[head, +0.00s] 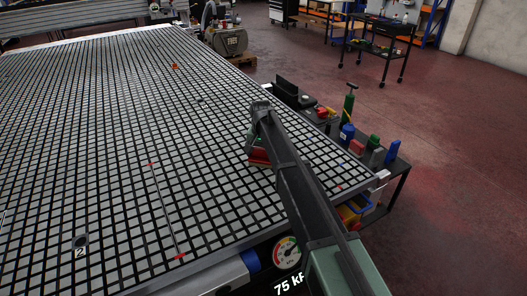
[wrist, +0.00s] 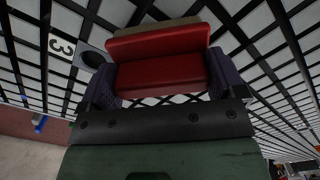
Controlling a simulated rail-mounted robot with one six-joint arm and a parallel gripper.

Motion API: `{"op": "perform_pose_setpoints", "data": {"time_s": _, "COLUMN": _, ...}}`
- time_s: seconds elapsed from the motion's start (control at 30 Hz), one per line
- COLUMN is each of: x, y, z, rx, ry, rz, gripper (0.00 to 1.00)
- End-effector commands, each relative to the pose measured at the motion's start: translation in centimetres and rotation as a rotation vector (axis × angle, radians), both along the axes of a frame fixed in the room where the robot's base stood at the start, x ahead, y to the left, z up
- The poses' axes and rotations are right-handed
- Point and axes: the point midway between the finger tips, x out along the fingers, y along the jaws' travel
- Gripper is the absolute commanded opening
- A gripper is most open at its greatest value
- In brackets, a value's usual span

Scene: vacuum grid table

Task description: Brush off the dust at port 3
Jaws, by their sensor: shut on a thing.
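My gripper (wrist: 164,82) is shut on a red brush (wrist: 158,48), with one dark ribbed fingertip at each side of it. A tan strip, seemingly the bristles, shows along its far edge. In the wrist view the port 3 label (wrist: 61,47), white with a black 3, lies at the upper left. I cannot make out dust there. In the head view the brush (head: 259,156) shows low over the grid table, under my arm; whether it touches is unclear.
The grid table (head: 110,120) is mostly clear. Port 2 (head: 80,241) is at the lower left. A side cart (head: 378,182) with bottles and boxes stands off the table's right edge. A pressure gauge (head: 287,252) is at the front edge.

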Motion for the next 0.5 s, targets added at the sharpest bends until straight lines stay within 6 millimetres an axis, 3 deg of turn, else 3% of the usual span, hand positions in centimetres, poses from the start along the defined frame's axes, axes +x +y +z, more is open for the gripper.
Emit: {"op": "perform_pose_setpoints", "data": {"time_s": 0.5, "x": 0.0, "y": 0.0, "z": 6.1, "rx": 0.001, "ry": 0.001, "rz": 0.001, "gripper": 0.63}}
